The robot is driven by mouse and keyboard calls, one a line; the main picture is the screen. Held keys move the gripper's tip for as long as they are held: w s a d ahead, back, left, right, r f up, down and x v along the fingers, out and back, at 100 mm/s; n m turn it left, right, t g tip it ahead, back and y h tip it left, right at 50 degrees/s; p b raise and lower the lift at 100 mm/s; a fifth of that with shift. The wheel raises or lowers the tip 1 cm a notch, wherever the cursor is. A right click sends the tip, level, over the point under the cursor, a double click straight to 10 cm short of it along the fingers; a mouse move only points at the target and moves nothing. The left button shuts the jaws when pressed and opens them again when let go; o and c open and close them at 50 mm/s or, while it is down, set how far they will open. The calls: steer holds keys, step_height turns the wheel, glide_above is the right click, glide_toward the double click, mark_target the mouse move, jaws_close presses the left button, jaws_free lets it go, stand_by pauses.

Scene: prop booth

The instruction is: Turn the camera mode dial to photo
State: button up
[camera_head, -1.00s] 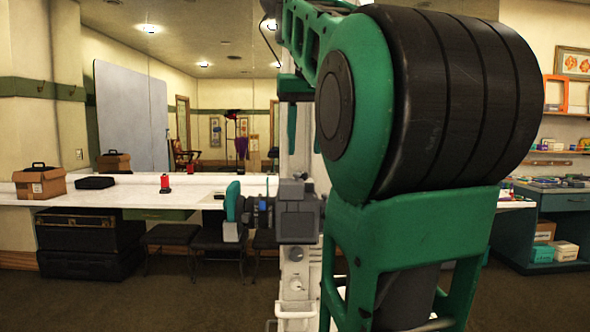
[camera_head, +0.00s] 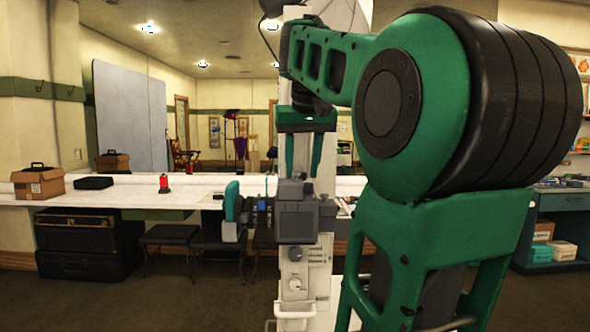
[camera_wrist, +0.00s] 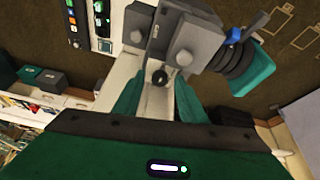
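The camera (camera_head: 296,218) is a grey boxy body with a lens and teal hood (camera_head: 232,202) pointing left in the head view. It stands in front of a white post. It also shows at the top of the wrist view (camera_wrist: 186,42). My gripper (camera_head: 303,172) is above the camera, fingers pointing down, apart and with nothing between them. In the wrist view, a small black round knob (camera_wrist: 160,77) with a pale mark shows between the teal fingers, beside the camera body. I cannot tell for certain that it is the mode dial, nor read its setting.
A white panel with knobs and labels (camera_head: 296,284) is below the camera. A long white counter (camera_head: 130,197) behind holds a cardboard box (camera_head: 40,182), a black case (camera_head: 93,183) and a red spool (camera_head: 163,183). Stools (camera_head: 172,235) stand under it.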

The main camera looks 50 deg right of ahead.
jaws_close()
steer(key=shift+a, duration=0.15)
steer(key=shift+m, duration=0.3)
steer(key=shift+w+r+m+g+h, duration=0.1)
steer(key=shift+w+m+g+h, duration=0.2)
steer(key=shift+m, duration=0.65)
steer(key=shift+s+r+m+g+h, duration=0.15)
steer(key=shift+m+g, duration=0.3)
steer(key=shift+m, duration=0.55)
steer(key=shift+w+r+m+g+h, duration=0.15)
steer(key=shift+w+m+g, duration=0.15)
steer(key=shift+m, duration=0.65)
steer(key=shift+w+f+m+g, duration=0.1)
steer(key=shift+f+m+g, duration=0.15)
steer(key=shift+m+g, duration=0.75)
steer(key=shift+w+f+m+g, duration=0.1)
steer(key=shift+f+m+g, duration=0.1)
steer(key=shift+m, duration=1.6)
